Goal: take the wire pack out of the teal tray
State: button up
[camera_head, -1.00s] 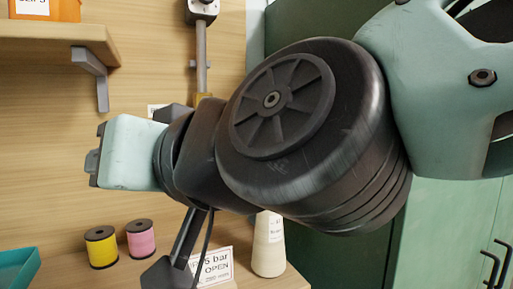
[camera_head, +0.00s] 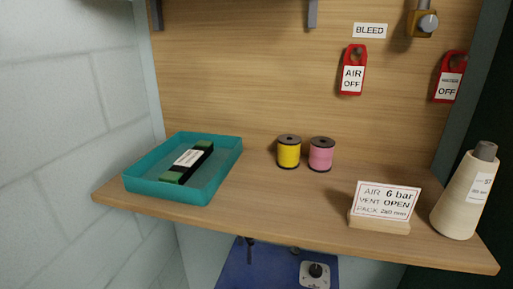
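The teal tray (camera_head: 160,189) stands on the left part of the wooden shelf in the head view. The wire pack (camera_head: 173,177) lies inside it, a dark and green bar with a white label, set diagonally and touching no tray wall that I can make out. My gripper is not in view now, so its state does not show.
A yellow spool (camera_head: 289,152) and a pink spool (camera_head: 321,155) stand right of the tray. A sign on a wooden block (camera_head: 380,220) and a cream cone (camera_head: 462,200) stand farther right. The shelf (camera_head: 270,215) is clear between tray and sign. A pale block wall (camera_head: 70,110) is at left.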

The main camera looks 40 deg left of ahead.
aim_at(188, 165)
jog(key=u, duration=1.85)
